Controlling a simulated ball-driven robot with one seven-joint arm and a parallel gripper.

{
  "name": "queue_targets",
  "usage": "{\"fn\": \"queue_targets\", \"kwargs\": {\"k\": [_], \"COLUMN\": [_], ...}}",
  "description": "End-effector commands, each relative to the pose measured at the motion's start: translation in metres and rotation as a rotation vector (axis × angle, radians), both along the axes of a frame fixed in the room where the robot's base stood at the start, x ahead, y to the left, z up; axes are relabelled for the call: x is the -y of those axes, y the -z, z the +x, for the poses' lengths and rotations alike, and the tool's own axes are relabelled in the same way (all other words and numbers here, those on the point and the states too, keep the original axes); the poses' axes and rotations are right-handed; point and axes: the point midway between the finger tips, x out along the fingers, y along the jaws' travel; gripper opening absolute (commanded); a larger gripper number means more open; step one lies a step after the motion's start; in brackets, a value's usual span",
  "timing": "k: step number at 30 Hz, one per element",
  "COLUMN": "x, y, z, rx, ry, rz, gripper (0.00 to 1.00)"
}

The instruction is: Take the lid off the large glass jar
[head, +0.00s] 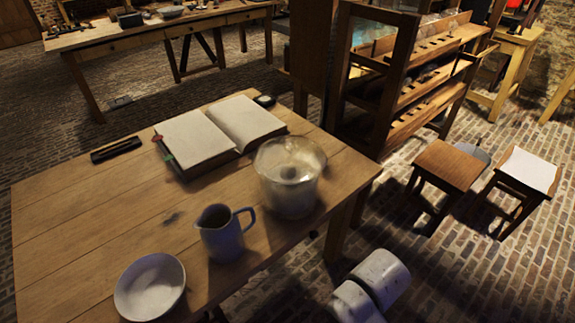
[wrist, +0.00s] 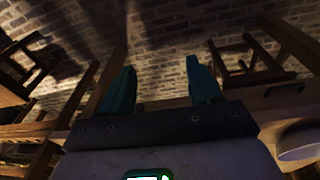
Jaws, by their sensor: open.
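The large glass jar (head: 290,195) stands upright near the right edge of the wooden table in the head view. Its wide top looks pale and see-through, with a small rounded shape at its middle; I cannot clearly tell lid from glass. My gripper (wrist: 160,85) shows in the wrist view with its two teal fingers spread apart and nothing between them. It is apart from the jar, which does not show in the wrist view. My gripper's fingers do not show in the head view.
A blue-grey jug (head: 223,240) stands close left of the jar, and a white bowl (head: 150,287) is at the front. An open book (head: 215,135) lies behind the jar, with a black case (head: 116,150) farther left. Stools (head: 449,165) stand to the right.

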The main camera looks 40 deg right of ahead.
Motion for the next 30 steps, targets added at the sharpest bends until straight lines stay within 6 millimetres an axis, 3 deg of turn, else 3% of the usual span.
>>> {"fn": "queue_targets", "kwargs": {"k": [1, 6, 15, 24, 30], "x": [0.009, 0.04, 0.08, 0.1, 0.102], "y": [-0.009, -0.039, -0.121, -0.209, -0.259], "z": [0.023, 0.095, 0.208, 0.285, 0.317], "rx": [0.025, 0.096, 0.213, 0.263, 0.273], "ry": [0.025, 0.138, 0.357, 0.563, 0.659], "rz": [-0.021, -0.088, -0.139, -0.115, -0.077], "gripper": [0.62, 0.62, 0.62, 0.62, 0.62]}}
